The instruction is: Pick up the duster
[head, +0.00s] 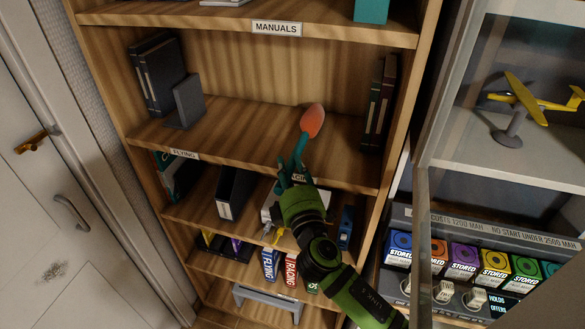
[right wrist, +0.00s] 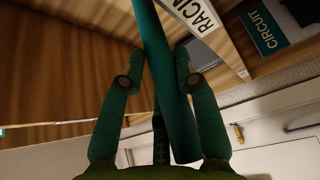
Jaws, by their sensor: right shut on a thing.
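The duster has an orange-pink head (head: 313,121) and a teal handle (head: 301,146). It is tilted, head up, in front of the bookcase's manuals shelf. My right gripper (head: 292,174) is shut on the handle, below the head. In the right wrist view the teal handle (right wrist: 168,98) runs between the two green fingers of my right gripper (right wrist: 160,68). The duster's head is outside that view. My left gripper is not in view.
The wooden bookcase (head: 232,147) holds dark binders (head: 158,75) at left and upright books (head: 380,105) at right, with free shelf between. A glass-fronted cabinet with a yellow model plane (head: 525,98) and battery boxes (head: 462,258) stands right. A door (head: 60,180) is at left.

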